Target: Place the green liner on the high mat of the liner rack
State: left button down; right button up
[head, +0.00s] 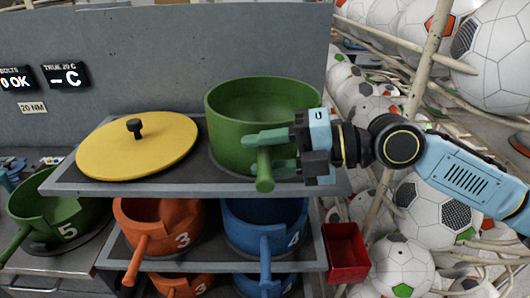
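A green liner (231,133), a pot with a stick handle (264,172), stands upright at the right of the rack's top shelf (180,188). A dark mat (221,167) shows at its lower left; whether its base touches the mat is hard to see. My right gripper (272,150) comes from the right with its fingers at the handle, one above and one lower beside it. I cannot tell whether they are closed on it. My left gripper is not in view.
A yellow lid (140,147) with a black knob lies left on the top shelf. Orange (160,217) and blue (264,224) liners fill the shelves below. Another green liner (66,215), marked 5, stands at far left. A red bin (346,252) hangs at right. Soccer balls (402,266) crowd the right.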

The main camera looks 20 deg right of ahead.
jog(key=shift+r, duration=0.1)
jog(key=b+v, duration=0.3)
jog(key=v, duration=0.4)
jog(key=shift+s+d+b, duration=0.15)
jog(key=shift+d+b, duration=0.1)
jog(key=shift+b, duration=0.15)
